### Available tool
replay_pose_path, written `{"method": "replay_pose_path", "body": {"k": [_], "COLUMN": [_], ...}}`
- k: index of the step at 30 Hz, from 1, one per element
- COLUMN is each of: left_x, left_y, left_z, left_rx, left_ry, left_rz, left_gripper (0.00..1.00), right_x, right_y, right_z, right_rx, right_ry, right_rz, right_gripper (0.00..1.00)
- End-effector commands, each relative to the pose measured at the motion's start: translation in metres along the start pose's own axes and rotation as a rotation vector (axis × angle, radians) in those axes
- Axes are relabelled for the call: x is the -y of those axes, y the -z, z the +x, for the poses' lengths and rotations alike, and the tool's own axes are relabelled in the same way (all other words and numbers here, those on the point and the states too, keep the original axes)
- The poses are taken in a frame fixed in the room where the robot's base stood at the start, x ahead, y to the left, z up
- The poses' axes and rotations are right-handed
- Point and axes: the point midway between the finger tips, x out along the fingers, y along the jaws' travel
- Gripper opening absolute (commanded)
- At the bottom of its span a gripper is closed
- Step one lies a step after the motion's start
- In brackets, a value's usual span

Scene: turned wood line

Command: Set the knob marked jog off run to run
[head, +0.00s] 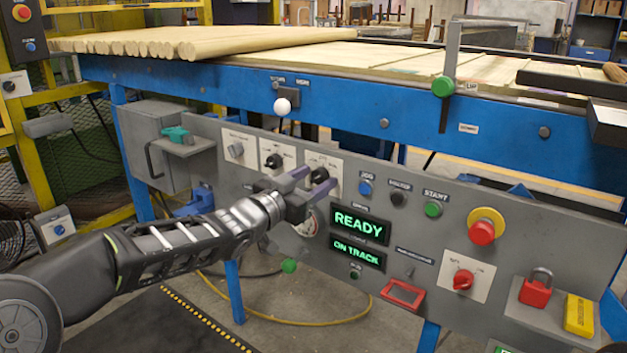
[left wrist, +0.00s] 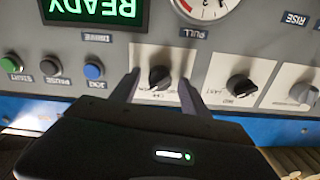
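The black knob (head: 319,174) on a white plate is in the upper middle of the grey control panel (head: 455,240). It also shows in the left wrist view (left wrist: 159,77), which is upside down. Its label is too small to read fully, and its pointer setting is not clear. My left gripper (head: 313,180) is open, with one finger on each side of this knob; it also shows in the left wrist view (left wrist: 158,78). Gaps show between the fingers and the knob, so they seem not to touch it. My right gripper is not in view.
A second black knob (head: 273,160) and a grey knob (head: 236,150) sit to the left. Blue JOG (head: 365,188), black (head: 398,199) and green START (head: 433,209) buttons are to the right. Below are a gauge (left wrist: 203,5) and a READY display (head: 359,226). A red emergency button (head: 482,232) protrudes.

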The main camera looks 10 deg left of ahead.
Motion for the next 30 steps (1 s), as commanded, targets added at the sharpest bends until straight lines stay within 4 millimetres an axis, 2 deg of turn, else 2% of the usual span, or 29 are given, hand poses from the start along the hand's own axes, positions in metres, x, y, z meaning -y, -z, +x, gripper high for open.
{"method": "replay_pose_path", "body": {"k": [10, 22, 26, 30], "left_x": [0.000, 0.001, 0.001, 0.000], "left_y": [0.001, 0.003, 0.001, -0.001], "left_z": [-0.006, -0.066, -0.077, -0.079], "left_rx": [0.001, 0.001, 0.001, 0.001], "left_ry": [0.000, 0.002, 0.001, 0.000], "left_rz": [0.000, 0.002, 0.000, -0.001], "left_gripper": [0.54, 0.54, 0.54, 0.54], "right_x": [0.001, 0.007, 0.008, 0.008], "right_y": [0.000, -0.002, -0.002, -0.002], "right_z": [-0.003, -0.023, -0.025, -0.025], "right_rx": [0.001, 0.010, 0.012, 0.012], "right_ry": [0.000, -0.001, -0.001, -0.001], "right_rz": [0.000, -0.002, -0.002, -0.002], "right_gripper": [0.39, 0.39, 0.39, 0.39]}}
